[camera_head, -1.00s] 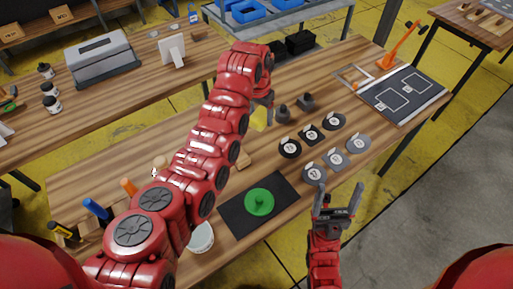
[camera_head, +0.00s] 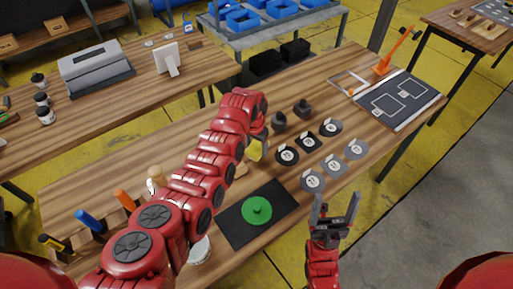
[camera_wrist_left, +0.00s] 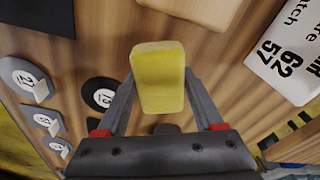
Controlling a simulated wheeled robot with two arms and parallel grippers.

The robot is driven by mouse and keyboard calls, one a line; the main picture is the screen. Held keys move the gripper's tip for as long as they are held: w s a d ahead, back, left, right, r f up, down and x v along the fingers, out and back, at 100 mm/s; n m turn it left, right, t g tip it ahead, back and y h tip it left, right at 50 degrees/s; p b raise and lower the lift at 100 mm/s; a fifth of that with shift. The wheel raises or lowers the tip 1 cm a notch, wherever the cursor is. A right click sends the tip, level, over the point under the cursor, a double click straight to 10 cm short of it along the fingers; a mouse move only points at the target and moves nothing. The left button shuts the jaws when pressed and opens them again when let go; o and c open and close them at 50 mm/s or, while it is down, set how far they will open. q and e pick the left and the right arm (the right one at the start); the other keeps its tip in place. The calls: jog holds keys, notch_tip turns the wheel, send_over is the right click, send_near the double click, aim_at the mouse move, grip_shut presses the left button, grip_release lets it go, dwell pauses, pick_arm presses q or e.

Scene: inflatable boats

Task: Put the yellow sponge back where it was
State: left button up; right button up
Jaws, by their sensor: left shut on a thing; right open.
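The yellow sponge (camera_head: 256,149) is held in my left gripper (camera_head: 262,136), over the middle of the wooden table (camera_head: 345,82). In the left wrist view the sponge (camera_wrist_left: 158,78) sits between the two fingers, with its far end pointing away from my wrist. I cannot tell how high it is above the table. My left arm hides part of the table behind it. My right gripper (camera_head: 335,208) is open and empty, with its fingers pointing up in the picture, in front of the table's front edge.
Numbered discs (camera_head: 313,181) lie right of the sponge, with two dark weights (camera_head: 279,122) behind. A light wooden block (camera_head: 242,170) and a black mat (camera_head: 232,222) with a green disc (camera_head: 257,210) are nearer. Upright coloured handles (camera_head: 88,220) stand at left. A white numbered item (camera_wrist_left: 291,55) shows in the wrist view.

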pick_arm(q)
jog(key=shift+f, duration=0.8)
jog(key=shift+f, duration=0.15)
jog(key=o, duration=1.5)
jog(key=shift+c, duration=0.2)
